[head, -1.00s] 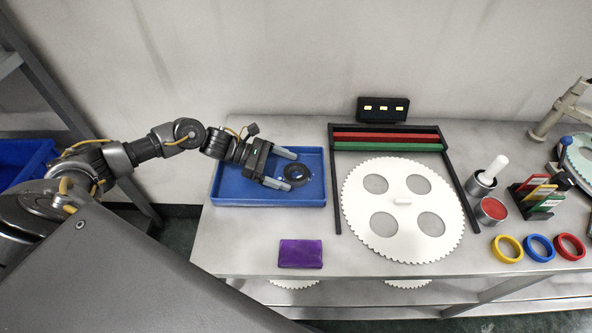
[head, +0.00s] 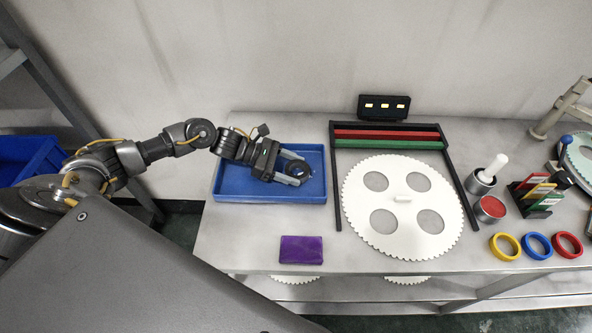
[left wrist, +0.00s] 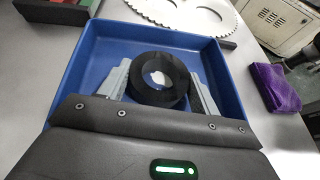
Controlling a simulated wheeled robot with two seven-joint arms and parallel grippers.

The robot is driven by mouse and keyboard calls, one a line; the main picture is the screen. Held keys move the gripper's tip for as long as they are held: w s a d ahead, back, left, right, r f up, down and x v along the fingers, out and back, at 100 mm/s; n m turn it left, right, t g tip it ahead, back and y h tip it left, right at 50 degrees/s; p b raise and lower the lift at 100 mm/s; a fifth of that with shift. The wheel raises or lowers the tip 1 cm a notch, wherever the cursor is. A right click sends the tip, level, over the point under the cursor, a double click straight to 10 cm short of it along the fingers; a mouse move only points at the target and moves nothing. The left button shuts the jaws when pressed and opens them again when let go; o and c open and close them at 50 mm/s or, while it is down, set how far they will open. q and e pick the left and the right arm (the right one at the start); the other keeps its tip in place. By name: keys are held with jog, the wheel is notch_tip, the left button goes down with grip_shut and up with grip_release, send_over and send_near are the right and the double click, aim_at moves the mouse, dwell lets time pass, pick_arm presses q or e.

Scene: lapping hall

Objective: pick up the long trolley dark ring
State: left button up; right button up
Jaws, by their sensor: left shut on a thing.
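The dark ring (head: 298,171) is in the blue tray (head: 233,195) at the left of the table. In the left wrist view the black ring (left wrist: 158,93) sits between the two grey fingers, with a pale spot showing through its hole. My left gripper (head: 296,172) reaches into the tray from the left and is shut on the ring, one finger on each side. The blue tray (left wrist: 95,35) surrounds the ring and fingers in the wrist view. I cannot tell whether the ring is touching the tray floor. My right gripper is not in view.
A purple cloth (head: 301,249) lies in front of the tray. A white toothed disc (head: 402,232) lies inside a black frame (head: 337,190) to the right. Yellow (head: 505,246), blue (head: 539,246) and red (head: 568,245) rings lie at the right front. The tray walls are low.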

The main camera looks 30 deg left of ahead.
pick_arm(q)
jog(key=shift+r, duration=0.15)
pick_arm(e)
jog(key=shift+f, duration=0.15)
